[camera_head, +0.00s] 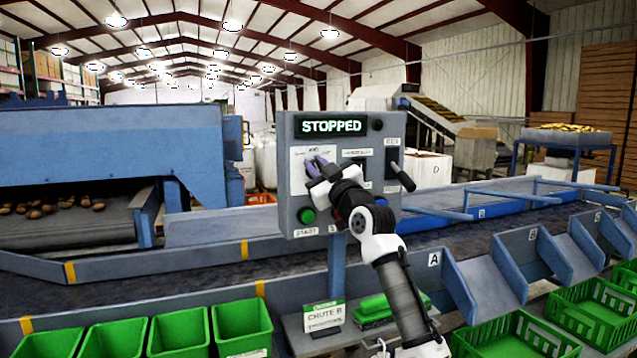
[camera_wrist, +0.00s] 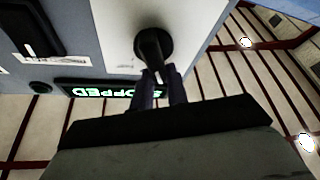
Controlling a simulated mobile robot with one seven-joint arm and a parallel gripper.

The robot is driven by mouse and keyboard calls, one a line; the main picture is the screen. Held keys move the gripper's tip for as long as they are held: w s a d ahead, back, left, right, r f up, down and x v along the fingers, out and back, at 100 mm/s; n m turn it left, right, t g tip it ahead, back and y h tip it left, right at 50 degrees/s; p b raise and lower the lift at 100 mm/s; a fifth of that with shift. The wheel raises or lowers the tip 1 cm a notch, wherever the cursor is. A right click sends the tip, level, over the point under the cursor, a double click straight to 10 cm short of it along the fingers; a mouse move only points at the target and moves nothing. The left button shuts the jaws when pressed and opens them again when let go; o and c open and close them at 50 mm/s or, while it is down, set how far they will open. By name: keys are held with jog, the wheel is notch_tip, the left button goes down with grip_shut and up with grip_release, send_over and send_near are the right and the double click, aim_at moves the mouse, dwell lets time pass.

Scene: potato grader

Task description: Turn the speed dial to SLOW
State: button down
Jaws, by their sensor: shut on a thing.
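The speed dial (camera_wrist: 153,42) is a dark round knob on a white plate of the grey control panel (camera_head: 292,130). In the wrist view, which shows the panel upside down, my gripper's two dark fingers (camera_wrist: 161,85) are shut on the knob's bar. In the head view, my gripper (camera_head: 318,168) reaches the panel's left plate and mostly hides the dial. The dial's setting and its SLOW mark cannot be read. The display (camera_head: 331,126) above reads STOPPED in green.
A green START button (camera_head: 306,215) sits below the dial. A dark lever (camera_head: 401,170) is on the panel's right. Green crates (camera_head: 180,332) and chute dividers (camera_head: 470,290) line the front. A conveyor with potatoes (camera_head: 65,206) lies left.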

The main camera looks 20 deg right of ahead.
jog(key=shift+w+a+f+n+g+y+b, duration=0.1)
jog(key=shift+f+n+g+y+b, duration=0.25)
jog(key=shift+n, duration=0.6)
jog(key=shift+f+n+g+y+b, duration=0.1)
jog(key=shift+n+g+y+b, duration=0.25)
jog(key=shift+n, duration=0.9)
jog(key=c, duration=1.4)
grip_release()
jog(key=shift+r, duration=0.1)
jog(key=b+v, duration=0.4)
jog(key=v, duration=0.9)
jog(key=shift+s+d+f, duration=0.2)
jog(key=shift+s+d, duration=0.05)
jog(key=shift+s, duration=0.05)
